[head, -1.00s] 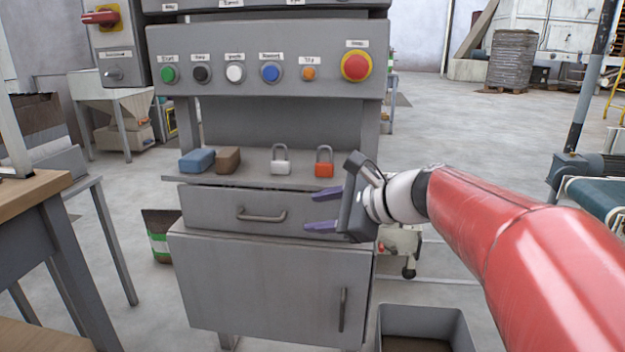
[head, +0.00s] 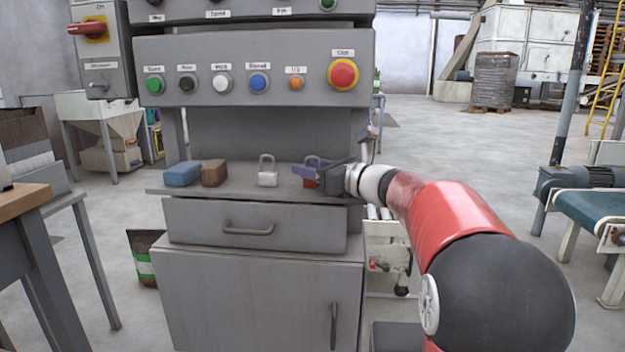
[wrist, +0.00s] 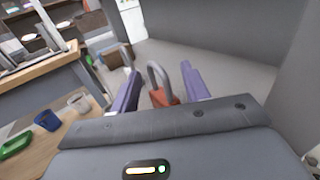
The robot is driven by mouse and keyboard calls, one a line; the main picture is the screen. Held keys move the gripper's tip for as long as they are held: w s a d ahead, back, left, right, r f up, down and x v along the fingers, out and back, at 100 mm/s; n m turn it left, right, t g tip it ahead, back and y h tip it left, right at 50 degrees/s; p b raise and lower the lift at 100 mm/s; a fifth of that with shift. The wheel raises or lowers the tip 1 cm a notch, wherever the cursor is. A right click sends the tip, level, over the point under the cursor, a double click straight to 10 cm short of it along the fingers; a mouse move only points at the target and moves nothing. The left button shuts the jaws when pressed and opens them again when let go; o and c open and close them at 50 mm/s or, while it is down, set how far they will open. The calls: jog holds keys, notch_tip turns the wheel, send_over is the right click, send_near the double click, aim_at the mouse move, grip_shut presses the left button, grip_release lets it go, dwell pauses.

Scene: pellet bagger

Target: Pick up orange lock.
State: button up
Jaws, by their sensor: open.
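The orange lock (head: 310,182) stands on the grey shelf at its right part. In the head view my gripper (head: 305,173) is in front of it and hides much of it; part of the shackle and body show. In the wrist view the orange lock (wrist: 164,97) stands upright, its grey shackle up, between my two purple fingers (wrist: 158,90). The fingers are apart, with a gap on each side of the lock. A white lock (head: 268,177) stands on the shelf to the left.
A blue block (head: 182,174) and a brown block (head: 214,173) lie on the shelf's left part. The button panel (head: 255,70) with a red button (head: 342,74) overhangs the shelf. A drawer (head: 254,225) is below. A side post rises at the shelf's right end.

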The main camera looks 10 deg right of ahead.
jog(key=shift+w+a, duration=0.2)
grip_shut()
jog(key=shift+r, duration=0.1)
dwell(0.4)
jog(key=shift+s+r, duration=0.15)
jog(key=shift+r, duration=0.1)
notch_tip(320, 180, up, 7)
jog(key=shift+s+f+p, duration=0.1)
jog(key=shift+f+p, duration=0.1)
jog(key=shift+p, duration=1.05)
jog(key=s+a, duration=0.3)
jog(key=s, duration=0.6)
jog(key=s+a+b, duration=0.1)
jog(key=s+a, duration=0.2)
jog(key=s, duration=0.6)
jog(key=shift+s+f, duration=0.15)
jog(key=shift+s, duration=0.15)
